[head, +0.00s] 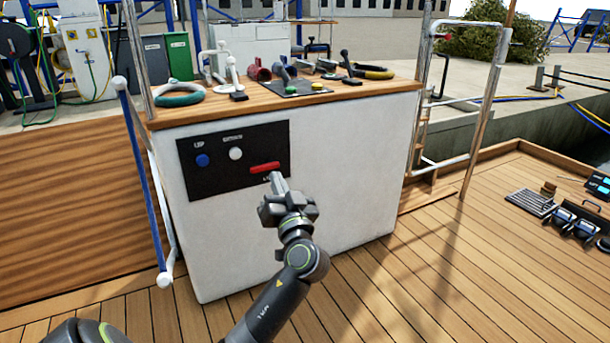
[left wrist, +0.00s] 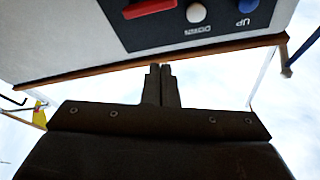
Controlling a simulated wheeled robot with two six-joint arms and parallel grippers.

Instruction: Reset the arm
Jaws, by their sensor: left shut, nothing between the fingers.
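My left gripper (head: 276,180) is shut and empty in front of the white console (head: 330,170), just below the red lever or handle (head: 265,167) on its black panel (head: 215,177). Whether it touches the panel is not clear. The panel also carries a blue button (head: 202,160) and a white button (head: 236,153). In the left wrist view, which is upside down, the closed fingers (left wrist: 162,70) show at the middle, with the red handle (left wrist: 150,8), the white button (left wrist: 196,12) and the blue button (left wrist: 248,5) beyond. My right gripper is not in view.
The console's wooden top (head: 300,102) holds a teal-and-white ring (head: 180,95), winch handles and other fittings. Metal rails (head: 470,100) stand at its right. The wooden deck (head: 430,270) is mostly clear, with dark gear (head: 575,222) at far right.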

